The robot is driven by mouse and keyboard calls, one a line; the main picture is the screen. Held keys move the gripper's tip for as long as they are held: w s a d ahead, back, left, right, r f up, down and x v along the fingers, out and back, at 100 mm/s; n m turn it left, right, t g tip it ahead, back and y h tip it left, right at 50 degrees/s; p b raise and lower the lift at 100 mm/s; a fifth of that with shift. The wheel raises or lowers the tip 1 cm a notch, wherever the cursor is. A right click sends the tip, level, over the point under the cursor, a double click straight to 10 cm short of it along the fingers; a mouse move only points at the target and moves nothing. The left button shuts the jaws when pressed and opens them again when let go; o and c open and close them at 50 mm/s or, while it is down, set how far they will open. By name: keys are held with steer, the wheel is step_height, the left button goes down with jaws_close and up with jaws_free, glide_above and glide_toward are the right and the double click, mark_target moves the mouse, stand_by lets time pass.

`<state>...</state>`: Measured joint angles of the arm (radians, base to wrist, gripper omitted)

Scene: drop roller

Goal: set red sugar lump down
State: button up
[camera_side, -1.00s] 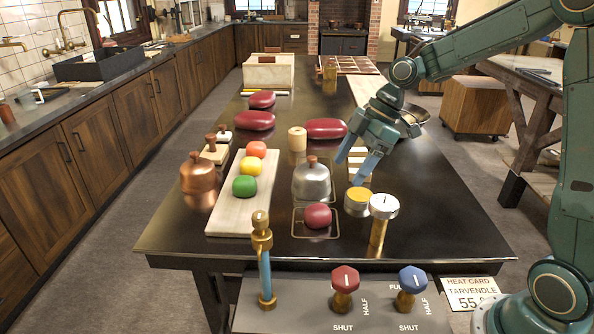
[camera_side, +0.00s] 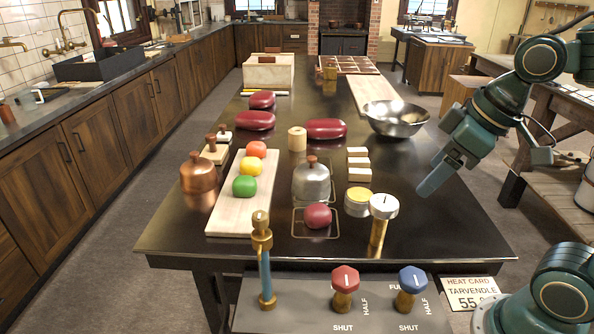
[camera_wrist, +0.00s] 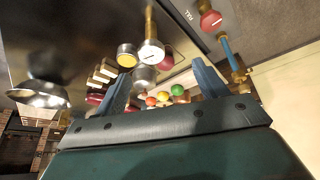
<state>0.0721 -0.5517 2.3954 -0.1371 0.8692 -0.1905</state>
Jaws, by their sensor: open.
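A bright red lump (camera_side: 256,149) sits at the far end of a row on a pale board (camera_side: 225,217), behind a yellow lump (camera_side: 251,166) and a green lump (camera_side: 245,186). A separate dark red round lump (camera_side: 318,216) rests inside the front brass-outlined square. I cannot tell for certain which is the red sugar lump. My gripper (camera_side: 432,182) is open and empty at the table's right edge, apart from both. In the wrist view the coloured lumps show small between my fingers (camera_wrist: 163,84).
A steel dome (camera_side: 311,182), yellow-topped tin (camera_side: 358,200) and white-topped brass post (camera_side: 383,207) stand mid-table. A copper pot (camera_side: 198,180) is at left, a steel bowl (camera_side: 396,119) behind right. Larger dark red lumps (camera_side: 326,128) lie farther back. The front right tabletop is clear.

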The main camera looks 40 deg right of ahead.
steer(key=s+m, duration=0.2)
steer(key=s, duration=0.1)
steer(key=s+d, duration=0.1)
steer(key=shift+s+f+m+t+h, duration=0.25)
steer(key=shift+s+m+t+h, duration=0.05)
steer(key=shift+m, duration=0.1)
